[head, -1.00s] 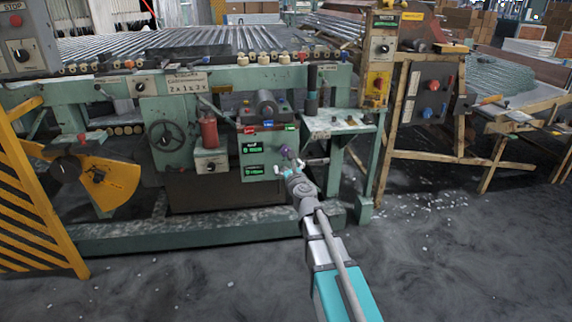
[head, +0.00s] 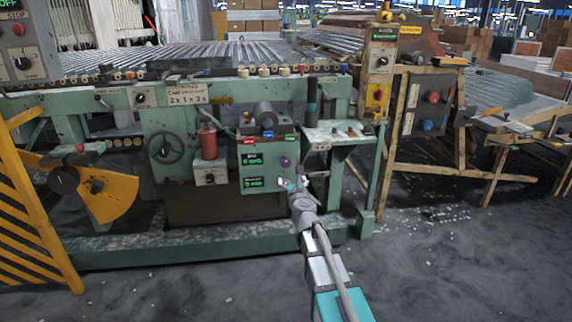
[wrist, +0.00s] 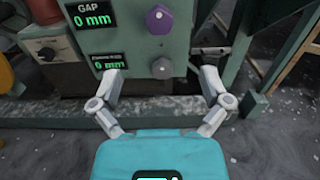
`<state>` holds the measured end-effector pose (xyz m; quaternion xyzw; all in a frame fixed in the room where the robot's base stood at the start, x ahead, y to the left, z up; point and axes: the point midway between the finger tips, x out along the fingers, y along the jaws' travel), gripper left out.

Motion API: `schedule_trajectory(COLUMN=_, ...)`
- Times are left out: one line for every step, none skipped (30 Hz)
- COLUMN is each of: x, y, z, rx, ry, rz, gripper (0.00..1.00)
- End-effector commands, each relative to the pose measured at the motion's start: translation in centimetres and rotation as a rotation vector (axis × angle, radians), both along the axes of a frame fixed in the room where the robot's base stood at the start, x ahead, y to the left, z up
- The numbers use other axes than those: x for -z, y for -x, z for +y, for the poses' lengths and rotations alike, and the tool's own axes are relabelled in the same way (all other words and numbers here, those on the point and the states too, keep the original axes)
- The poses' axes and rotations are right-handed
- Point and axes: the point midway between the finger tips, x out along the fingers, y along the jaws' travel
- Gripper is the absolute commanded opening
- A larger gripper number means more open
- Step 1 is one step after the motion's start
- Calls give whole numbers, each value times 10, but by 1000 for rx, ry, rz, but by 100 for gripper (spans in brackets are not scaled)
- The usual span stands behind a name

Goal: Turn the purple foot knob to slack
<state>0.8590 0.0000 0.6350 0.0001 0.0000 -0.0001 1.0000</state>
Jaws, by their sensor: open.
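The purple knob (head: 285,161) is on the front of a green control panel (head: 258,187), to the right of the upper green-lit display. In the wrist view the purple knob (wrist: 159,19) is faceted and near the top edge. A grey knob (wrist: 161,68) sits below it on the same panel. My gripper (head: 291,184) is open and empty, in front of the panel and below the purple knob. In the wrist view my gripper's (wrist: 161,76) fingers are spread to either side of the grey knob, apparently short of it. The upper display (wrist: 93,17) reads "GAP 0 mm"; the lower display (wrist: 108,65) shows 0 mm.
A red cylinder (head: 208,142) and a handwheel (head: 166,148) are left of the panel. A green side table (head: 338,133) stands at its right. A green base beam (head: 150,243) runs along the floor. Yellow striped guarding (head: 35,220) is at the left.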

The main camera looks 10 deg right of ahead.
Motion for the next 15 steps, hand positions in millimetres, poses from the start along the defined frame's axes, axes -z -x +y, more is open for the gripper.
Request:
schedule_trajectory(x=0, y=-7, z=0, rx=0, ry=0, rz=0, gripper=97)
schedule_trajectory(x=0, y=-11, z=0, rx=0, ry=0, rz=0, gripper=97)
schedule_trajectory(x=0, y=-15, z=0, rx=0, ry=0, rz=0, gripper=97)
schedule_trajectory(x=0, y=-19, z=0, rx=0, ry=0, rz=0, gripper=97)
schedule_trajectory(x=0, y=-23, z=0, rx=0, ry=0, rz=0, gripper=97)
schedule_trajectory(x=0, y=-29, z=0, rx=0, ry=0, rz=0, gripper=97)
schedule_trajectory(x=0, y=-33, z=0, rx=0, ry=0, rz=0, gripper=97)
schedule_trajectory(x=0, y=-38, z=0, rx=0, ry=0, rz=0, gripper=97)
schedule_trajectory(x=0, y=-44, z=0, rx=0, ry=0, rz=0, gripper=97)
schedule_trajectory(x=0, y=-49, z=0, rx=0, ry=0, rz=0, gripper=97)
schedule_trajectory(x=0, y=-54, z=0, rx=0, ry=0, rz=0, gripper=97)
schedule_trajectory(x=0, y=-60, z=0, rx=0, ry=0, rz=0, gripper=97)
schedule_trajectory(x=0, y=-65, z=0, rx=0, ry=0, rz=0, gripper=97)
schedule_trajectory(x=0, y=-69, z=0, rx=0, ry=0, rz=0, gripper=97)
schedule_trajectory(x=0, y=-75, z=0, rx=0, ry=0, rz=0, gripper=97)
